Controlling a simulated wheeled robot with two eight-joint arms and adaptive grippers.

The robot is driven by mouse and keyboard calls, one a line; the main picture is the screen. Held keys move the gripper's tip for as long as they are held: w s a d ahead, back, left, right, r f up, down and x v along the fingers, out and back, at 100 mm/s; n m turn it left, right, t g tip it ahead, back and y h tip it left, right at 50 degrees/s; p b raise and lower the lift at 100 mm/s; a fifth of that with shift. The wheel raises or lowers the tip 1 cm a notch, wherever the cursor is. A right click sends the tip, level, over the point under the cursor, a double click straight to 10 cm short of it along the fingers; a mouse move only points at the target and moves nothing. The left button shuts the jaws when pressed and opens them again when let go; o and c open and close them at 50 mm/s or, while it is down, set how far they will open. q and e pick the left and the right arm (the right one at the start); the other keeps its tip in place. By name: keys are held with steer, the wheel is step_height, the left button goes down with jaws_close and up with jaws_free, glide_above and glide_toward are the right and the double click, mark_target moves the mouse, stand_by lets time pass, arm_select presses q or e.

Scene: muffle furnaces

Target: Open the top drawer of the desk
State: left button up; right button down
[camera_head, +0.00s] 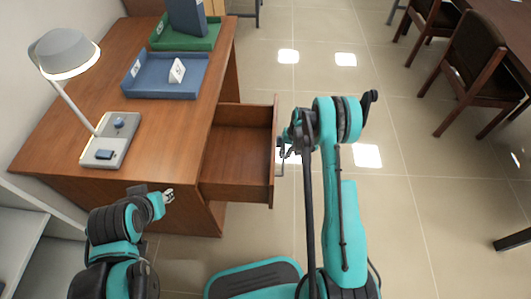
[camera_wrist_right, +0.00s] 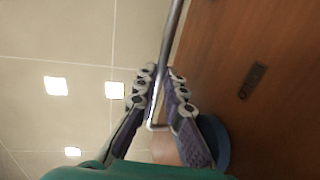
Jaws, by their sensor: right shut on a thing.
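The wooden desk (camera_head: 85,105) stands at the left in the head view. Its top drawer (camera_head: 238,165) is pulled well out to the right, and its inside looks empty. My right gripper (camera_head: 284,150) is at the drawer's front. In the right wrist view my right gripper's fingers (camera_wrist_right: 160,95) are closed around the metal bar handle (camera_wrist_right: 170,45), beside the wooden drawer front (camera_wrist_right: 235,90). My left gripper (camera_head: 168,196) is near the desk's near side, apart from the drawer; its fingers are too small to tell open from shut.
A lamp (camera_head: 66,55), a blue tray (camera_head: 150,90) with a small white item and a green tray (camera_head: 205,45) with a dark blue item are on the desktop. Chairs (camera_head: 478,58) and another table stand at the upper right. The tiled floor (camera_head: 420,200) between is clear.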

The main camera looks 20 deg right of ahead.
steer(key=shift+s+d, duration=0.3)
steer(key=shift+d, duration=0.55)
steer(key=shift+s+d, duration=0.25)
steer(key=shift+d, duration=0.55)
steer(key=shift+s+d, duration=0.3)
steer(key=shift+d, duration=0.55)
steer(key=c, duration=1.9)
jaws_free()
steer(key=r, duration=0.4)
steer(key=d+r, duration=0.1)
steer(key=r, duration=0.2)
steer(key=d+r, duration=0.1)
steer(key=r, duration=0.3)
steer(key=shift+s+d+r, duration=0.15)
steer(key=shift+s+r, duration=0.2)
steer(key=shift+r, duration=0.1)
